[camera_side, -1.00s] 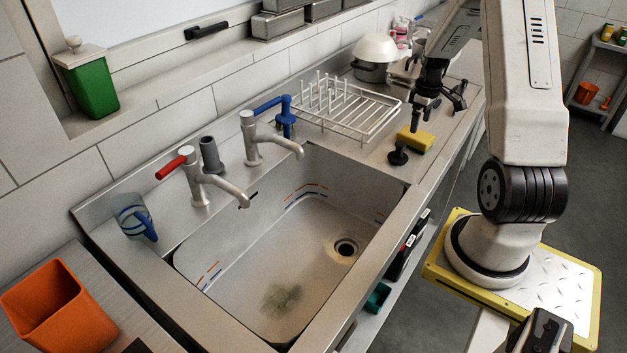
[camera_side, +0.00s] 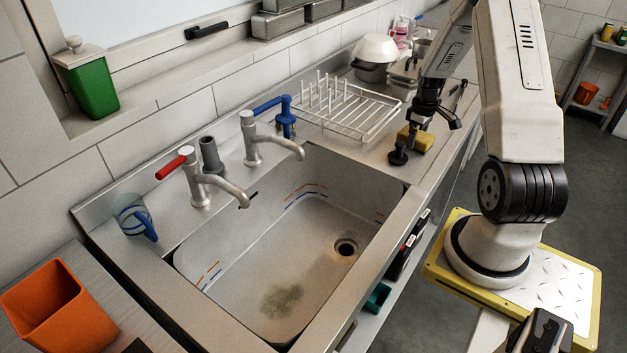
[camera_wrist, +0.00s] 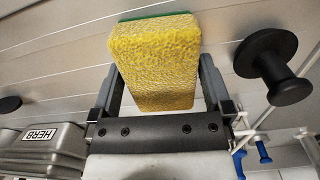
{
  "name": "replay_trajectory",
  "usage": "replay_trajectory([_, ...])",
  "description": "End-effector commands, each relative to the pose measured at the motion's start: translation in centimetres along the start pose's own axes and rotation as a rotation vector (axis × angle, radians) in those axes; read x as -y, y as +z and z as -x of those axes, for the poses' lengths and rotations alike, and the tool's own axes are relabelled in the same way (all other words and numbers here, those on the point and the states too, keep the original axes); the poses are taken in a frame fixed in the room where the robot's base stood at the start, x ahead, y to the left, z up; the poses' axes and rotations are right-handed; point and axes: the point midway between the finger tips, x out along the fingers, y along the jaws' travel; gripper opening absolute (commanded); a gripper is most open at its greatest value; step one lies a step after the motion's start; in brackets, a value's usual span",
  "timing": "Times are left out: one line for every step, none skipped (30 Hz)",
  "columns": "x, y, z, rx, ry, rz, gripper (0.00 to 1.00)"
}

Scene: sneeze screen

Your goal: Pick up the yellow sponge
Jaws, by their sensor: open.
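The yellow sponge (camera_side: 424,142) with a green layer lies on the steel counter, right of the sink. In the wrist view the sponge (camera_wrist: 155,60) stands large between the two fingers. My gripper (camera_side: 416,134) is low over the sponge, pointing down. In the wrist view my gripper (camera_wrist: 160,72) is open, one finger on each side of the sponge. A small gap shows at the right finger; whether the left finger touches cannot be told. The fingers partly cover the sponge in the side view.
A black knobbed stopper (camera_side: 398,157) stands close to the sponge, beside my gripper; it also shows in the wrist view (camera_wrist: 272,68). A white dish rack (camera_side: 350,112) is left of the gripper. The sink basin (camera_side: 300,235) lies in front, with two taps behind it.

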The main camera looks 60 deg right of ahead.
Motion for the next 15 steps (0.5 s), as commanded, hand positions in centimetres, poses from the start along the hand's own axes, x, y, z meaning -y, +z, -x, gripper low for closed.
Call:
replay_trajectory([0.0, 0.0, 0.01, 0.0, 0.0, 0.0, 1.0])
replay_trajectory([0.0, 0.0, 0.01, 0.0, 0.0, 0.0, 1.0])
replay_trajectory([0.0, 0.0, 0.02, 0.0, 0.0, 0.0, 1.0])
replay_trajectory([0.0, 0.0, 0.02, 0.0, 0.0, 0.0, 1.0])
replay_trajectory([0.0, 0.0, 0.02, 0.0, 0.0, 0.0, 1.0])
replay_trajectory([0.0, 0.0, 0.02, 0.0, 0.0, 0.0, 1.0])
replay_trajectory([0.01, 0.0, 0.02, 0.0, 0.0, 0.0, 1.0])
replay_trajectory([0.01, 0.0, 0.02, 0.0, 0.0, 0.0, 1.0])
replay_trajectory([0.01, 0.0, 0.03, 0.0, 0.0, 0.0, 1.0])
replay_trajectory([0.01, 0.0, 0.03, 0.0, 0.0, 0.0, 0.94])
replay_trajectory([0.01, 0.0, 0.03, 0.0, 0.0, 0.0, 0.84])
replay_trajectory([0.01, 0.0, 0.03, 0.0, 0.0, 0.0, 0.71])
replay_trajectory([0.01, 0.0, 0.03, 0.0, 0.0, 0.0, 0.62])
replay_trajectory([0.01, 0.01, 0.03, 0.0, 0.0, 0.0, 0.52])
replay_trajectory([0.01, 0.01, 0.03, 0.0, 0.0, 0.0, 0.4])
